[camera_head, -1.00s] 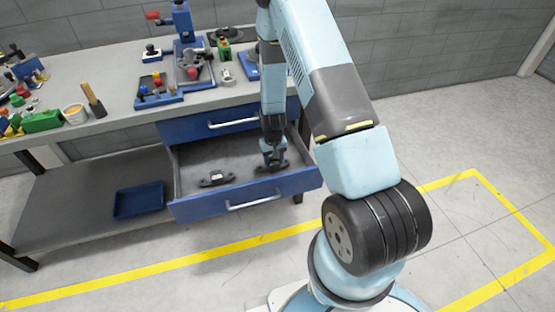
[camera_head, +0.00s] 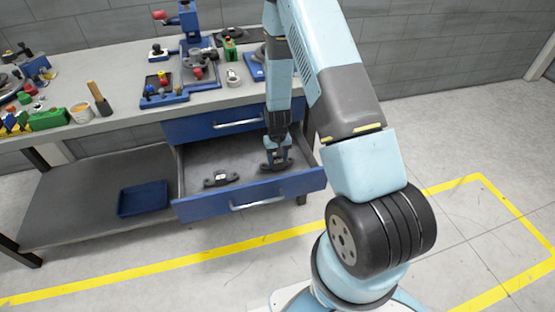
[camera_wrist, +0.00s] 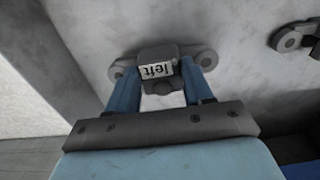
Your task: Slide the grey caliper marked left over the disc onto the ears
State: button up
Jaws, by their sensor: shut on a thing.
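The grey caliper with the white label "left" (camera_wrist: 157,70) lies in the open drawer, seen upside down in the wrist view. In the head view the caliper (camera_head: 275,168) is small, at the right of the drawer, partly covered by my gripper (camera_head: 276,155). My gripper (camera_wrist: 163,78) is shut on its middle block, one blue finger on each side, and its two eared ends stick out past the fingers. The caliper is at or very near the drawer floor; any gap cannot be told. The disc and ears cannot be made out surely among the bench fixtures.
A second grey caliper (camera_head: 221,179) lies in the drawer to the left; it also shows at the wrist view's right edge (camera_wrist: 291,39). The drawer's blue front (camera_head: 290,187) and side walls surround my gripper. The bench (camera_head: 126,115) above holds several fixtures and parts.

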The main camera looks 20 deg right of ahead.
aim_at(277, 160)
jog(key=shift+r, duration=0.15)
jog(key=shift+r, duration=1.45)
